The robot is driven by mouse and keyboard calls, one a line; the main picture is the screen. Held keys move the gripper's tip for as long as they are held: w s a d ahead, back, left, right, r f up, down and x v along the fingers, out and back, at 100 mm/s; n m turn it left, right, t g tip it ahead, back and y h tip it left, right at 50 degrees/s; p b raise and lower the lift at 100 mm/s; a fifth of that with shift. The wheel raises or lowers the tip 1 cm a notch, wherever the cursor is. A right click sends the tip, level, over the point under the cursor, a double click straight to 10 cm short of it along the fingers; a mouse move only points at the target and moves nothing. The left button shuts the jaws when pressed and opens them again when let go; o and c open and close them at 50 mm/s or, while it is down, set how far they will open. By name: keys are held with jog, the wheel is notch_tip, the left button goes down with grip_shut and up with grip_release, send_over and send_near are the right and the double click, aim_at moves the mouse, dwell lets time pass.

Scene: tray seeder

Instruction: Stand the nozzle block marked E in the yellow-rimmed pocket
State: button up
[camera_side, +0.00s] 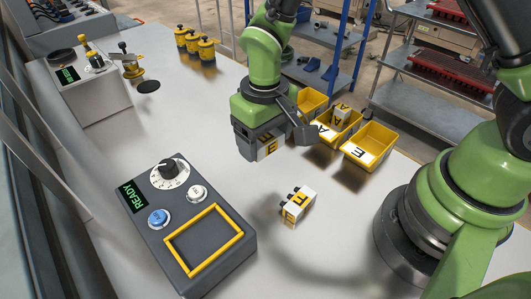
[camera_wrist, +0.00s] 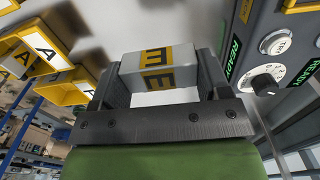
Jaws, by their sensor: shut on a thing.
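My gripper (camera_side: 260,146) is shut on a white nozzle block with yellow bands marked E (camera_side: 267,149). In the wrist view the block (camera_wrist: 158,70) lies between the two dark fingers, with its E marks showing. The gripper holds it above the table, right of and behind the grey control box. The yellow-rimmed pocket (camera_side: 236,231) is in the near part of that box's top and looks empty. A second white block with a yellow band (camera_side: 297,205) lies on the table right of the box. Its letter is hard to read.
The grey control box (camera_side: 143,227) carries a dial, two buttons and a READY display. Yellow bins stand behind the gripper: one marked E (camera_side: 384,139), one marked A (camera_side: 351,129) holding A blocks, and another farther back. Yellow-and-black canisters (camera_side: 206,50) stand at the back.

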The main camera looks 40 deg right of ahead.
jog(key=a+r, duration=0.3)
jog(key=a, duration=0.4)
send_near(204, 239)
jog(key=shift+w+f, duration=0.1)
jog(key=shift+f, duration=3.35)
jog(key=shift+f, duration=0.85)
jog(key=shift+r, duration=1.8)
jog(key=shift+r, duration=0.35)
